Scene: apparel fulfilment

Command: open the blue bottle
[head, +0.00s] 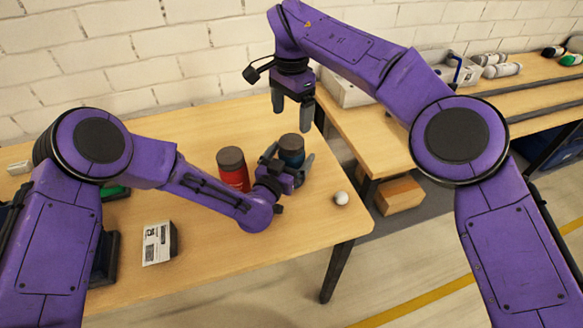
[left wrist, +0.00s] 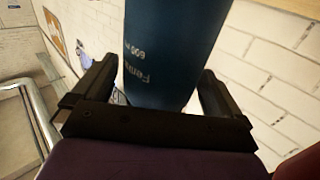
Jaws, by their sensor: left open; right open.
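The blue bottle (head: 291,147) stands upright on the wooden table in the head view, with a dark cap on top. My left gripper (head: 290,165) is open around the lower part of the bottle, with one finger on each side. In the left wrist view the blue bottle (left wrist: 172,50) with white lettering rises between the two open fingers of my left gripper (left wrist: 150,95); I cannot tell whether they touch it. My right gripper (head: 293,112) is open, pointing down, just above the bottle's cap and apart from it.
A red bottle (head: 232,172) with a dark cap stands close to the left of my left gripper. A white ball (head: 341,198) lies near the table's right edge. A box with a white label (head: 158,243) lies at the front left. A brick wall (head: 150,55) is behind the table (head: 285,240).

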